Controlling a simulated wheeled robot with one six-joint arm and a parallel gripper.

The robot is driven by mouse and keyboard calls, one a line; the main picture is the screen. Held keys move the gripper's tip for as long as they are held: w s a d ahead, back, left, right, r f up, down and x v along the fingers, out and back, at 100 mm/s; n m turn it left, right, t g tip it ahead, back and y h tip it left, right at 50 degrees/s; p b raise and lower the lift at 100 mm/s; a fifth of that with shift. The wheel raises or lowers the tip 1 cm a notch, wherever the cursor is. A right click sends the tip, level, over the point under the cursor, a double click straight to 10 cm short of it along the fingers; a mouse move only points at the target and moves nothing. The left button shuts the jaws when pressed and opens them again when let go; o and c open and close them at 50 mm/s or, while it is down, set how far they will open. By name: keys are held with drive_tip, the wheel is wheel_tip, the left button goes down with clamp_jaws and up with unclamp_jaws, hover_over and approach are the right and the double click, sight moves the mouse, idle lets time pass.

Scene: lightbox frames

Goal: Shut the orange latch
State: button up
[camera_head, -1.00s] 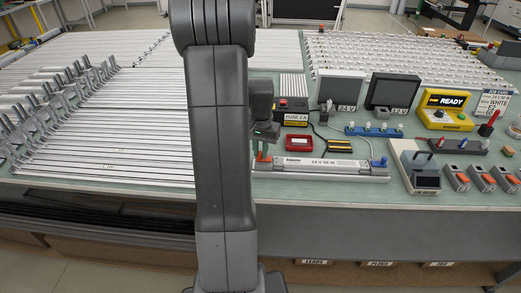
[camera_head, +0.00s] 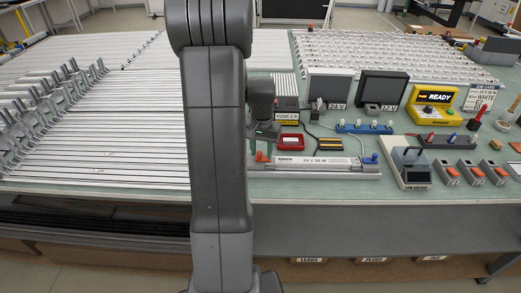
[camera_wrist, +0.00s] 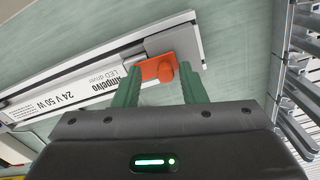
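The orange latch (camera_head: 262,157) is at the left end of a long white LED driver (camera_head: 325,165) marked 24 V 50 W. In the wrist view the latch (camera_wrist: 153,68) is a small lever with a rounded knob, lying across the driver's end. My gripper (camera_wrist: 160,88) has two green fingers set apart, one on each side of the knob, with no grip visible. Whether a finger touches the latch I cannot tell. In the head view my gripper (camera_head: 263,146) hangs over the latch, partly hidden by my arm.
A red tray (camera_head: 290,142) and a fuse box (camera_head: 286,110) stand behind. A grey meter (camera_head: 410,166) and several orange-topped blocks (camera_head: 474,172) lie to the right. Metal rails (camera_head: 100,140) fill the left side.

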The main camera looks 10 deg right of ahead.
sight(261, 152)
drive_tip(key=shift+r, duration=0.1)
wheel_tip(261, 152, up, 14)
drive_tip(key=shift+f+b, duration=0.2)
drive_tip(key=shift+b, duration=0.1)
drive_tip(key=shift+f, duration=0.15)
wheel_tip(261, 152, down, 13)
drive_tip(key=shift+a+f+p, duration=0.15)
drive_tip(key=shift+f+p, duration=0.05)
drive_tip(key=shift+p, duration=0.15)
drive_tip(key=shift+w+a+f, duration=0.1)
drive_tip(key=shift+w+a, duration=0.05)
drive_tip(key=shift+a, duration=0.25)
idle(0.4)
